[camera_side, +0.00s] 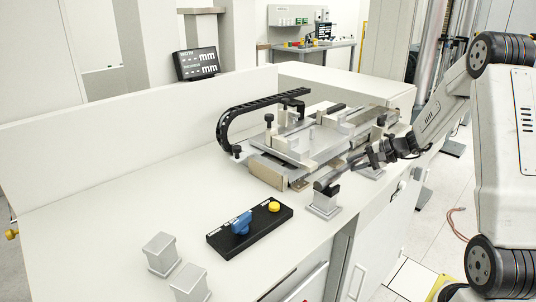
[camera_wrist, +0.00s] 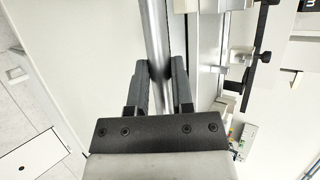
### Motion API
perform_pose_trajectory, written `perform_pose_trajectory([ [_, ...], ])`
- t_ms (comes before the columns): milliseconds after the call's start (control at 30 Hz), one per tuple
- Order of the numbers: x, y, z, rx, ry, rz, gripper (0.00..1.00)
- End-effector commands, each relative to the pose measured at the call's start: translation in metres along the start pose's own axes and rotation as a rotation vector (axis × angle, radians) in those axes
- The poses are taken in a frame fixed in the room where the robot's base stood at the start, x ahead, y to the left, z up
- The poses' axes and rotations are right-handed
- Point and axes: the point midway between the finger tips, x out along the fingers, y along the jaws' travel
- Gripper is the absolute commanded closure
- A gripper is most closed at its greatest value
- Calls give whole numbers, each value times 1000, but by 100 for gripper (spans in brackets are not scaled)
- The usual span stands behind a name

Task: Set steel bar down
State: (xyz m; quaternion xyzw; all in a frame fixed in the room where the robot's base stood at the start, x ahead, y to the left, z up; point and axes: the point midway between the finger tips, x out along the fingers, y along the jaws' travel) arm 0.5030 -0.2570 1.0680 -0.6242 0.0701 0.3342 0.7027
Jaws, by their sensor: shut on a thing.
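The steel bar (camera_wrist: 153,30) is a round silver rod in the wrist view. It runs from the top edge down between the two dark fingers of my gripper (camera_wrist: 159,85), which is shut on it. In the side view my gripper (camera_side: 362,160) reaches in from the right, low over the front edge of the bench, beside the measuring fixture. I cannot tell whether the bar touches the block.
The measuring fixture (camera_side: 315,145) with a black cable chain (camera_side: 232,118) stands behind my gripper. A black control panel (camera_side: 250,231) with blue and yellow knobs lies to the left. Two more grey blocks stand at the front left. The bench's left part is clear.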

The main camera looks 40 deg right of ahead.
Motion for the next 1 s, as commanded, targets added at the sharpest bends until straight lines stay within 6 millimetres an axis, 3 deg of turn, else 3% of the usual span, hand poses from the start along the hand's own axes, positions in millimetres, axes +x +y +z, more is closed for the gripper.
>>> perform_pose_trajectory([
  [933, 5, 6, -3, -6, 2, -7, 100],
  [967, 6, 10, -3, 0, 0, 0, 62],
  [1000, 6, 10, -3, 0, 0, 0, 49],
])
